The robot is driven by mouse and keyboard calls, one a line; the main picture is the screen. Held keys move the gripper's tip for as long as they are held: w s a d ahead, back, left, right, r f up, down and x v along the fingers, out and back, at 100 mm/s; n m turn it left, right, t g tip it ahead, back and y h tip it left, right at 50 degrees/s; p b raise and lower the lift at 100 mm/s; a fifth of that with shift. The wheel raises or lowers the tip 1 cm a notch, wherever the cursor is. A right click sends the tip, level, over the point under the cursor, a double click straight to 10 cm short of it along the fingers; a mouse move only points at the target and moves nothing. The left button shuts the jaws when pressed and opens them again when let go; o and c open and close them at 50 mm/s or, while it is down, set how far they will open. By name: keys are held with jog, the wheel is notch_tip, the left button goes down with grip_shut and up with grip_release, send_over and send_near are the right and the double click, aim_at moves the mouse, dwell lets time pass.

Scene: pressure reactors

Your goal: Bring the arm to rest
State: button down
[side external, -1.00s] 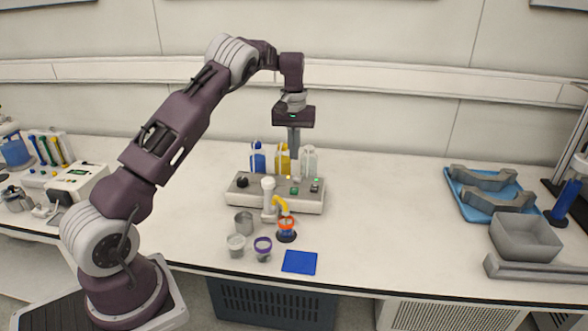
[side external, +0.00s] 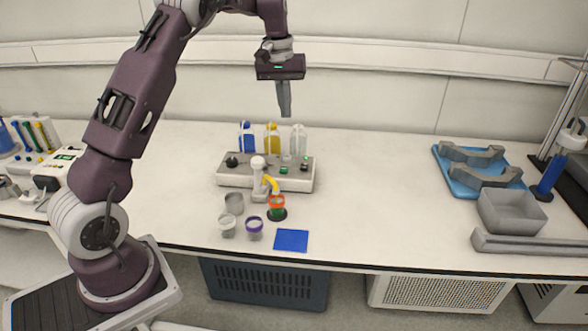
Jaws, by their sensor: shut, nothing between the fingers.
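My gripper (side external: 284,114) is in the air above and behind the reactor station, pointing straight down. Its fingers are together and hold nothing. My arm reaches up from the left, and its elbow is cut off by the top edge of the picture. The gripper is clear of the bottles below it and touches nothing.
A grey station (side external: 266,178) carries blue (side external: 247,138), yellow (side external: 272,138) and clear (side external: 298,140) bottles. A blue tray (side external: 447,182) and grey bin (side external: 511,213) stand right.

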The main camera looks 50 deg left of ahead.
jog(key=s+d+r+m+t, duration=0.2)
jog(key=s+d+r+m, duration=0.2)
jog(key=s+d+r, duration=0.95)
jog(key=s+d+f+m+t, duration=0.1)
jog(key=s+d+f+m, duration=0.1)
jog(key=s, duration=0.7)
jog(key=s+d+f+m+t, duration=0.1)
jog(key=s+d+f, duration=0.3)
jog(key=s, duration=0.5)
jog(key=shift+s+d+f+m, duration=0.35)
jog(key=shift+d+m, duration=0.45)
jog(key=shift+d, duration=0.4)
jog(key=shift+w, duration=0.1)
